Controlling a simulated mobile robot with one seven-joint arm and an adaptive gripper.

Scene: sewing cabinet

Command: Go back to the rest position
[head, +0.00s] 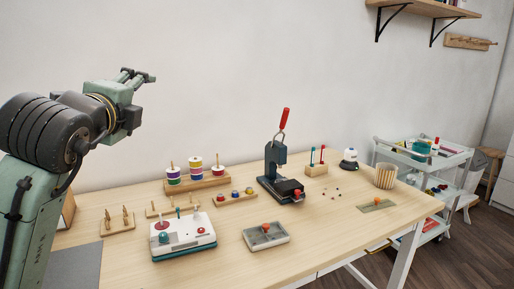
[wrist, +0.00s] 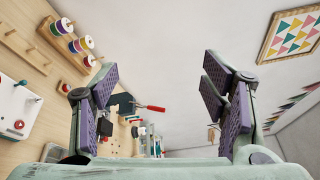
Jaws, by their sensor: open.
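My gripper (head: 138,77) is raised in the air at the upper left of the head view, above the table's left end and in front of the bare wall. In the wrist view my gripper (wrist: 166,95) shows two purple-padded fingers wide apart with nothing between them. It touches nothing. The wooden table (head: 220,258) lies below, with its things standing on it.
The table holds a spool rack (head: 205,184), a white-and-teal machine (head: 183,238), a press with a red handle (head: 272,165), a grey tray (head: 265,236) and a ribbed cup (head: 386,176). A cart (head: 455,160) stands at right. A shelf (head: 425,8) hangs upper right.

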